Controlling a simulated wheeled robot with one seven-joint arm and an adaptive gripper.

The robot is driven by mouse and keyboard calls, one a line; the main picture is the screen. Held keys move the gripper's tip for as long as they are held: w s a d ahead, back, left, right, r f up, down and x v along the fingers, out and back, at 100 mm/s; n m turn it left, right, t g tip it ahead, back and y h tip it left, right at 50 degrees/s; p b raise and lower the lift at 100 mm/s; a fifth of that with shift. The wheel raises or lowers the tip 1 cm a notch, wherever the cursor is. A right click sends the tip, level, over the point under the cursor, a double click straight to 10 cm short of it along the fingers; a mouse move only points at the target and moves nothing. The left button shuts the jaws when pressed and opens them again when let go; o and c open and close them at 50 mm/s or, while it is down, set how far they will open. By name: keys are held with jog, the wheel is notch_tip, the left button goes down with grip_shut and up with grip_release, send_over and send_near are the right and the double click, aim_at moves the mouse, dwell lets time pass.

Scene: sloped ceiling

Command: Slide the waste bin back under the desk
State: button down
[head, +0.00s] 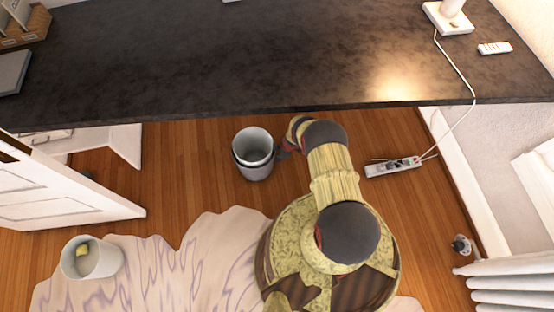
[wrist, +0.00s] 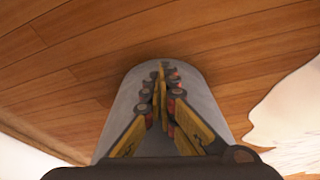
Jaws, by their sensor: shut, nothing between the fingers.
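A grey waste bin (head: 253,168) stands upright on the wooden floor, just in front of the desk's front edge. The dark desk (head: 220,60) spans the top of the head view. My gripper (head: 284,153) is low beside the bin, on its right side, partly hidden by my arm. In the wrist view, my gripper (wrist: 161,68) is shut with its fingers together and empty. The bin's grey side (wrist: 203,95) fills the view behind the fingers. I cannot tell whether the fingertips touch it.
A white bin (head: 92,262) with a yellow item stands on the pale rug (head: 170,275) at lower left. A white open door or panel (head: 65,190) is at left. A power strip (head: 393,167) with a cable lies on the floor at right. Floor around the grey bin is clear.

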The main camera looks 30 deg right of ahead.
jog(key=s+d+r, duration=0.1)
jog(key=s+d, duration=0.5)
jog(key=d, duration=0.4)
jog(key=shift+d, duration=0.3)
jog(key=shift+s, duration=0.15)
